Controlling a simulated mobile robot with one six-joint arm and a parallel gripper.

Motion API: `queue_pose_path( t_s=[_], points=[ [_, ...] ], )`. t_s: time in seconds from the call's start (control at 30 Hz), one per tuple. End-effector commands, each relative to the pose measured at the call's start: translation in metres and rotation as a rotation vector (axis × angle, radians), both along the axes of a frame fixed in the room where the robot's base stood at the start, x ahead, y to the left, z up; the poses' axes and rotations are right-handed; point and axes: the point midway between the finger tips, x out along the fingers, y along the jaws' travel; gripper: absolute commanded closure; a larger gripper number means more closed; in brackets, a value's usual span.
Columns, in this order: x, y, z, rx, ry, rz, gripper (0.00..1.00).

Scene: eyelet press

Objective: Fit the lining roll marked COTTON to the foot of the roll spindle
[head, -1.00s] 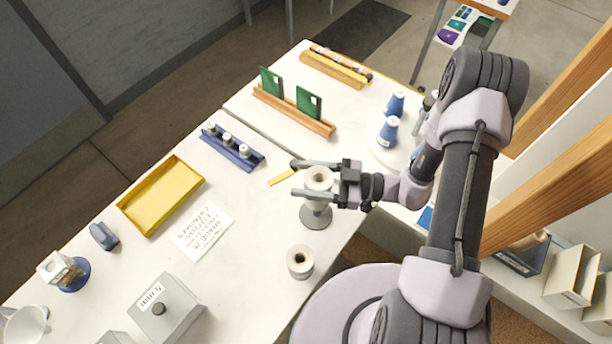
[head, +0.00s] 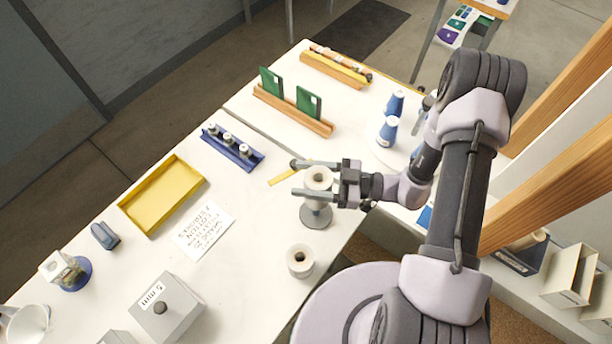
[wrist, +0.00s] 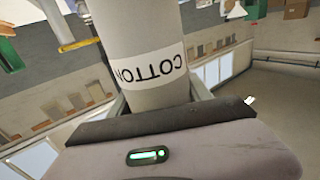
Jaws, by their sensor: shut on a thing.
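The lining roll marked COTTON (head: 318,180) is a pale, upright roll with a hole in its top. My gripper (head: 318,181) is shut on it from the right, one finger on each side. In the wrist view the roll (wrist: 135,40) fills the middle, and its COTTON label faces my camera, upside down. The grey round base of the roll spindle (head: 316,216) stands on the table directly below the roll. No rod shows above the roll's top, and I cannot tell whether the spindle passes into it.
A second pale roll (head: 300,261) stands near the table's front edge. A blue rack (head: 233,150) of small rolls, a yellow tray (head: 160,196), a printed sheet (head: 204,231) and a 5 mm box (head: 165,308) lie left. Blue cones (head: 388,132) stand behind my gripper.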

Motion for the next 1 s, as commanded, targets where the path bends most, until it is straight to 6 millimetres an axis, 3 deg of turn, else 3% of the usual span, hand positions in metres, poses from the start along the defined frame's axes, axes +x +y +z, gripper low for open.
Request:
queue_pose_path(
  t_s=[1.0],
  points=[
    [0.0001,0.0,-0.0055,0.0,0.0,0.0,0.9]
  ],
)
